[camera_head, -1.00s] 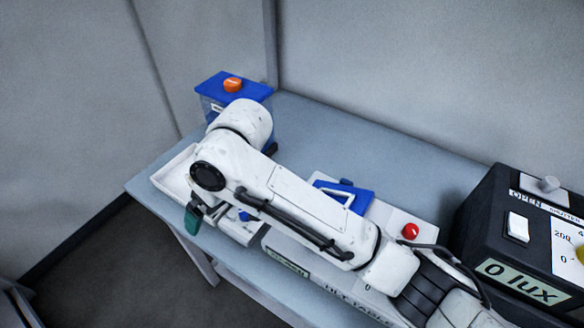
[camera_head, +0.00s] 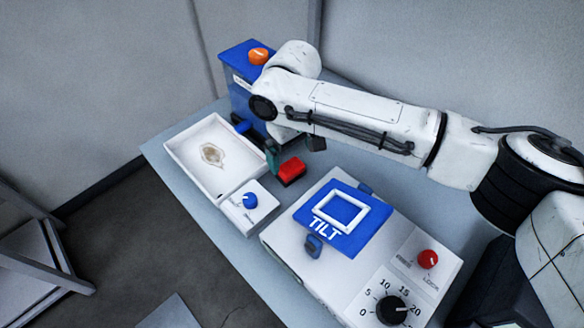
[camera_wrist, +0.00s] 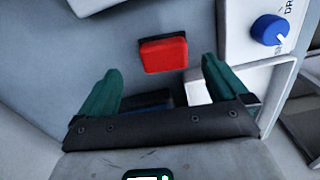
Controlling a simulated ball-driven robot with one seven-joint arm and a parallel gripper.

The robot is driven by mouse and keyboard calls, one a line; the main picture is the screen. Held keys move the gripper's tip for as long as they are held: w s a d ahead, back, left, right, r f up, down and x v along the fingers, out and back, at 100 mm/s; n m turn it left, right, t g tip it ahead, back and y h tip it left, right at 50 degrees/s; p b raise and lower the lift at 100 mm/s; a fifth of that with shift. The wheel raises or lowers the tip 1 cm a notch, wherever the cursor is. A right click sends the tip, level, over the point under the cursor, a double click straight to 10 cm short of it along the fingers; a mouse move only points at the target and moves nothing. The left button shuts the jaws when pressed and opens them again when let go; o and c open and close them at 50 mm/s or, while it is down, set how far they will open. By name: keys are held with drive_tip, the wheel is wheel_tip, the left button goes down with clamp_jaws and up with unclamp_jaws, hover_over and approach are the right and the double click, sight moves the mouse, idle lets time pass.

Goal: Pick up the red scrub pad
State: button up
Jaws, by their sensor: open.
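The red scrub pad (camera_head: 291,170) lies on the grey-blue bench, just right of the white tray. In the wrist view the pad (camera_wrist: 163,53) sits ahead of my gripper, roughly centred between the fingers. My gripper (camera_head: 274,154) hangs close beside the pad in the head view, with a green finger at its left. In the wrist view my gripper (camera_wrist: 160,72) has its two green fingers spread apart with nothing between them. The pad looks just beyond the fingertips; the exact height gap is hard to tell.
A white tray (camera_head: 178,149) with a brown stain and a blue-knobbed box (camera_head: 249,203) stand left of the pad. A white unit with a blue TILT plate (camera_head: 343,240) stands right and nearer. A blue box with an orange knob (camera_head: 259,56) stands behind. Little free bench surrounds the pad.

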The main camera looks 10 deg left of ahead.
sight(291, 166)
drive_tip(key=shift+s+a+f+p, duration=0.1)
drive_tip(key=shift+f+p, duration=0.15)
drive_tip(key=shift+f, duration=1.1)
drive_tip(key=shift+s+a+f+p, duration=0.1)
drive_tip(key=shift+f+p, duration=0.1)
drive_tip(key=shift+f, duration=1.15)
drive_tip(key=shift+c, duration=0.2)
drive_tip(key=c, duration=1.1)
